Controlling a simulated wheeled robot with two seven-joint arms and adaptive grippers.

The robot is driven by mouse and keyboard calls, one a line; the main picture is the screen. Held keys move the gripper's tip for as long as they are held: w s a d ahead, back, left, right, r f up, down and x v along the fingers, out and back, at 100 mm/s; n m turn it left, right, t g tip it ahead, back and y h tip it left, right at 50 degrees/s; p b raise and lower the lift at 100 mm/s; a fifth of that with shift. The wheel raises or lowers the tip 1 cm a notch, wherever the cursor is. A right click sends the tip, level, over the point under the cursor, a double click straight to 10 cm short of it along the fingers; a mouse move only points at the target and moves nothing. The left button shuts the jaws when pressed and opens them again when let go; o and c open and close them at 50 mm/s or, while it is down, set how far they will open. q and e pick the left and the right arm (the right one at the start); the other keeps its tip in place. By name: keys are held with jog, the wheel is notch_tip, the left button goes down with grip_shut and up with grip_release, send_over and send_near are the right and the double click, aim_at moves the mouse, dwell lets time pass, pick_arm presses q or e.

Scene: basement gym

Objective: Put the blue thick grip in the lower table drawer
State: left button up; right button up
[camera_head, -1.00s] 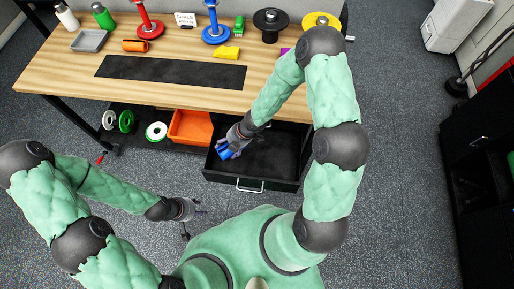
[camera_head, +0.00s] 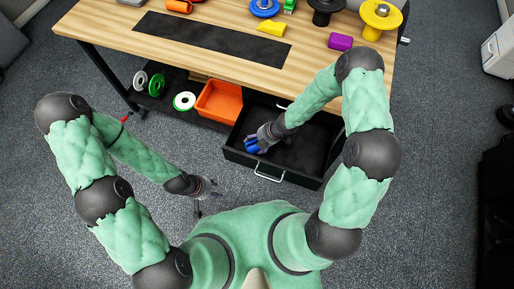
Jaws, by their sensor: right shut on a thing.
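The blue thick grip (camera_head: 252,145) is in my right gripper (camera_head: 256,142), at the left side of the open lower table drawer (camera_head: 273,168). The drawer is black, pulled out below the table, with a silver handle on its front. My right gripper is shut on the blue grip, over or inside the drawer; I cannot tell whether the grip touches the drawer floor. The fingers partly hide the grip. My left gripper (camera_head: 212,189) is empty above the floor, left of the drawer, and too small to judge its opening.
An orange bin (camera_head: 219,102) and several weight plates, one white and green (camera_head: 184,101), sit on the lower shelf left of the drawer. The wooden table (camera_head: 115,37) holds an orange grip, a purple block (camera_head: 340,42), a yellow wedge and colored stands. The right side of the drawer is clear.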

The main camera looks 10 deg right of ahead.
jog(key=shift+f+b, duration=0.9)
jog(key=shift+f, duration=1.15)
jog(key=shift+f, duration=0.1)
jog(key=o, duration=1.3)
jog(key=shift+d+r, duration=0.1)
jog(key=shift+r, duration=0.2)
jog(key=p+v, duration=0.6)
jog(key=v, duration=0.5)
jog(key=shift+s+d+r, duration=0.15)
jog(key=shift+d+r, duration=0.1)
